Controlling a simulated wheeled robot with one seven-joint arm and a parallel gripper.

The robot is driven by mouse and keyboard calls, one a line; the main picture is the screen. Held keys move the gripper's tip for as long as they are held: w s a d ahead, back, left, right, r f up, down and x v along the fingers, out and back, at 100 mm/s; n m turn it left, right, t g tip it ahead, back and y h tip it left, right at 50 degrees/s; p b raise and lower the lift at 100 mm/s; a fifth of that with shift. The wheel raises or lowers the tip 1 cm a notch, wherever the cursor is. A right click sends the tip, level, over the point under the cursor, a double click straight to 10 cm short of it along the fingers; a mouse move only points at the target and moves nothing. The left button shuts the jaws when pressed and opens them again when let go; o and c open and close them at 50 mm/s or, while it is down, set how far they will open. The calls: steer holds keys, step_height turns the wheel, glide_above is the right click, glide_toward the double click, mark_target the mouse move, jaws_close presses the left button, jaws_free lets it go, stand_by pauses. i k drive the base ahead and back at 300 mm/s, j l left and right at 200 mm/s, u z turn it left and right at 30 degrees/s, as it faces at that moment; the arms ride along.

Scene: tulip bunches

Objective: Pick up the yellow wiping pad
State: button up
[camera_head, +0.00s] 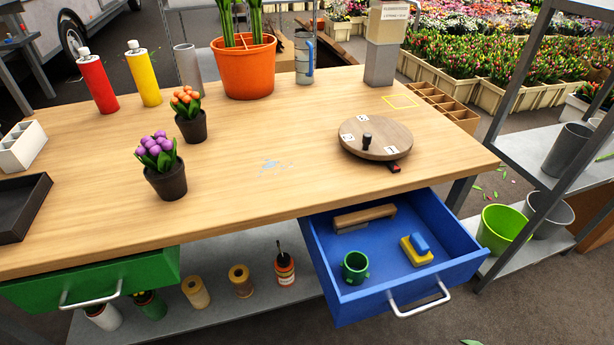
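The yellow wiping pad (416,252) lies in the open blue drawer (366,302) under the right part of the table. A blue block (420,243) sits on top of the pad, perhaps its handle. A green mug (355,266) stands to its left in the drawer. A wooden brush-like tool (364,217) lies behind it along the back of the drawer. My gripper is not in view.
The wooden table (250,195) holds a round turntable (376,138), two small potted tulips, a big orange pot (246,70) and bottles. A green drawer (100,279) is at left. A shelf rack with a lime bucket (502,228) stands right of the blue drawer.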

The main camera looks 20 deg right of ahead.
mark_target(416, 247)
steer(key=i+u, duration=0.35)
steer(key=i+l+u, duration=0.1)
steer(key=l+u, duration=0.25)
steer(key=l, duration=0.3)
steer(key=l+u, duration=0.4)
steer(key=l, duration=0.3)
steer(key=j, duration=0.1)
steer(key=k+z, duration=0.05)
